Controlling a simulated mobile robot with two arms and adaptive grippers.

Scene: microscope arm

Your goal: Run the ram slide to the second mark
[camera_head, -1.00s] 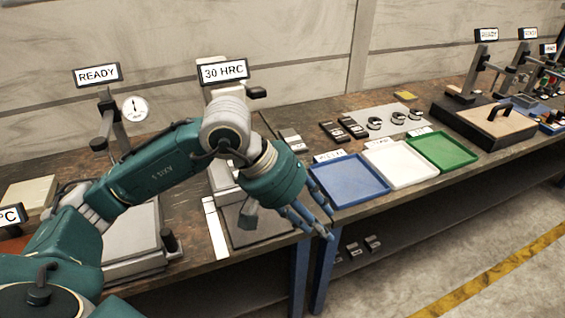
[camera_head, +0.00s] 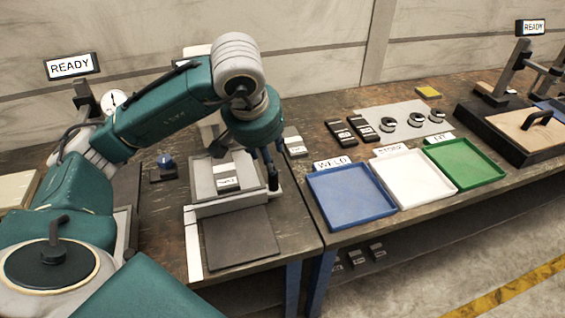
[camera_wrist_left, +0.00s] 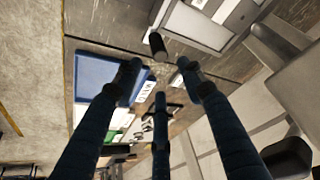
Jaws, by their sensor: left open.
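My left gripper (camera_head: 264,163) reaches in from the left over the right side of a grey bench machine (camera_head: 243,206). In the left wrist view its three fingers (camera_wrist_left: 160,75) are spread, with nothing held. A black knob (camera_wrist_left: 158,45) shows close by the fingertips; I cannot tell if they touch it. In the head view a dark upright handle (camera_head: 272,183) stands just below the fingers. A small labelled block (camera_head: 226,178) rests on the machine. My arm hides the machine's upper part, and I cannot make out the ram slide or its marks. My right gripper is out of view.
Blue (camera_head: 350,195), white (camera_head: 413,178) and green (camera_head: 466,163) trays stand to the right. Dark labelled blocks (camera_head: 352,131) and several ring-shaped pieces lie behind them. A dial gauge (camera_head: 113,102) and a READY sign (camera_head: 71,66) are at the left.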

